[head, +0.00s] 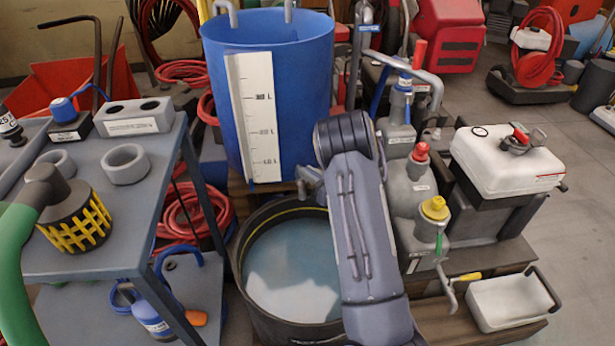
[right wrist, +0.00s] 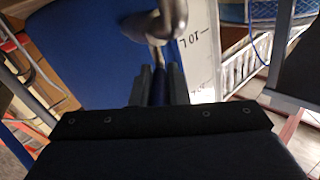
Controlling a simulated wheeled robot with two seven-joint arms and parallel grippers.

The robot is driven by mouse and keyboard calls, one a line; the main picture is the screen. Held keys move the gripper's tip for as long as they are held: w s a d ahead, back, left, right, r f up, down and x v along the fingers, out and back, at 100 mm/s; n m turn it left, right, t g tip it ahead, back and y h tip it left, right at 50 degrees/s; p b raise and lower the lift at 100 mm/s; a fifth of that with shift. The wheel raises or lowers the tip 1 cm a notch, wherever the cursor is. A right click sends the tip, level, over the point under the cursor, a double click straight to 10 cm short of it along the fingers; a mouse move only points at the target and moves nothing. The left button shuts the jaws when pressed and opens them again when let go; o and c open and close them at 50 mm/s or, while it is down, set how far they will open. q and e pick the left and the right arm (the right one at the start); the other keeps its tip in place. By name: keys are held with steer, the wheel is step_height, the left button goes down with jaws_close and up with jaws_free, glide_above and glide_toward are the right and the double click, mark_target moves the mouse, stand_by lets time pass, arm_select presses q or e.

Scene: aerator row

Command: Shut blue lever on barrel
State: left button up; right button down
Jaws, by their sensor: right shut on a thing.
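The blue barrel (head: 215,100) stands upright at the back centre, with a white litre scale on its front; its blue wall also shows in the right wrist view (right wrist: 90,60). A grey metal tap (head: 308,178) sits low on the barrel's right, partly behind my right arm; its metal body shows in the right wrist view (right wrist: 172,18). My right gripper (right wrist: 159,72) is at the tap, its fingers shut on the blue lever (right wrist: 159,90), of which only a narrow dark blue strip shows between them. In the head view my right arm hides the lever. My left gripper is out of view.
A black tub (head: 250,308) of cloudy water stands below the tap. A grey trolley (head: 150,185) with fittings is at the left. Grey bottles (head: 407,190) and a white canister (head: 500,165) crowd the right. Open floor (head: 575,230) lies at the far right.

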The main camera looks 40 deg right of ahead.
steer(key=shift+w+d+n+g+y, duration=0.1)
steer(key=shift+d+n+g+y, duration=0.2)
steer(key=shift+n+y, duration=0.6)
steer(key=shift+w+d+n+g+y, duration=0.1)
steer(key=shift+d+n+g+y, duration=0.3)
steer(key=shift+y, duration=0.8)
steer(key=shift+a, duration=0.15)
steer(key=c, duration=1.4)
jaws_free()
